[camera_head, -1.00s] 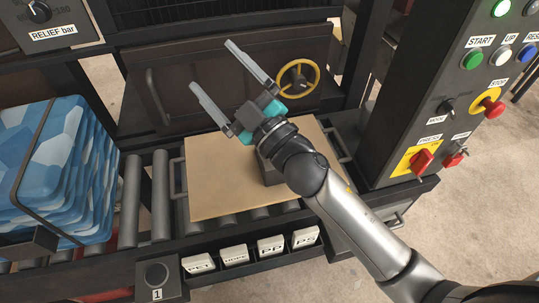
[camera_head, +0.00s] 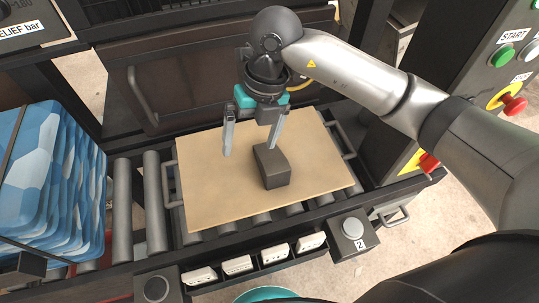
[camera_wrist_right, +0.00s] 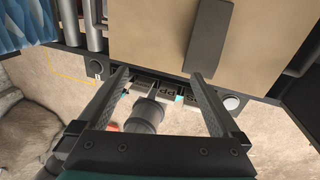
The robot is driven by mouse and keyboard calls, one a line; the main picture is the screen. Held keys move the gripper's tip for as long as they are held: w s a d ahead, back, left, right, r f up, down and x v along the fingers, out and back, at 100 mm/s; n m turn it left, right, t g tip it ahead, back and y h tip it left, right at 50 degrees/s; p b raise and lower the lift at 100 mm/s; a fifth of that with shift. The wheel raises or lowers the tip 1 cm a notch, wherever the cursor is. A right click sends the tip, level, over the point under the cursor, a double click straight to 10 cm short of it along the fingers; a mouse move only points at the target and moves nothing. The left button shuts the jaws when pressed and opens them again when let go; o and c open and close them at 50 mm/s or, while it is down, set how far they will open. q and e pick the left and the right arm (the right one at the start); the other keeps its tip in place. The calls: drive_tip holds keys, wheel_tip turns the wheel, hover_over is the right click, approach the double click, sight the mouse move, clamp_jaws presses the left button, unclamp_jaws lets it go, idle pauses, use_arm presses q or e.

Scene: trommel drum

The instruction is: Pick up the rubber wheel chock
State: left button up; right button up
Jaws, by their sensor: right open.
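The rubber wheel chock (camera_head: 271,166) is a dark grey block lying on a tan board (camera_head: 212,203) on the roller table. My right gripper (camera_head: 249,150) is open and empty, pointing down over the board. Its fingers are just behind and to the left of the chock in the head view, apart from it as far as I can tell. In the right wrist view the chock (camera_wrist_right: 208,38) shows at the top, beyond the two spread fingertips (camera_wrist_right: 160,75). My left gripper is in neither view.
A strapped stack of blue sheets (camera_head: 50,180) stands at the left on the rollers (camera_head: 157,195). A row of labelled white tiles (camera_head: 240,264) and two button boxes line the front edge. A control panel (camera_head: 490,75) with switches rises at the right. The board around the chock is bare.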

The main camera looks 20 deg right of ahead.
drive_tip(key=h, duration=0.2)
hover_over(272, 157)
drive_tip(key=shift+m+h, duration=0.3)
drive_tip(key=shift+m, duration=0.1)
drive_tip(key=f, duration=0.3)
drive_tip(key=f+b, duration=0.1)
drive_tip(key=f, duration=0.4)
drive_tip(key=shift+s+f+b, duration=0.3)
drive_tip(key=shift+f+b, duration=0.05)
drive_tip(key=shift+f, duration=0.05)
drive_tip(key=shift+w+f+b, duration=0.15)
drive_tip(key=shift+f+b, duration=0.2)
drive_tip(key=shift+f, duration=1.15)
drive_tip(key=shift+w+f+b, duration=0.1)
drive_tip(key=shift+f+b, duration=0.25)
drive_tip(key=shift+f, duration=1.1)
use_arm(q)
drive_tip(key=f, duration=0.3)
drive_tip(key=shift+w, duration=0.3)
use_arm(e)
drive_tip(key=shift+r, duration=0.1)
clamp_jaws()
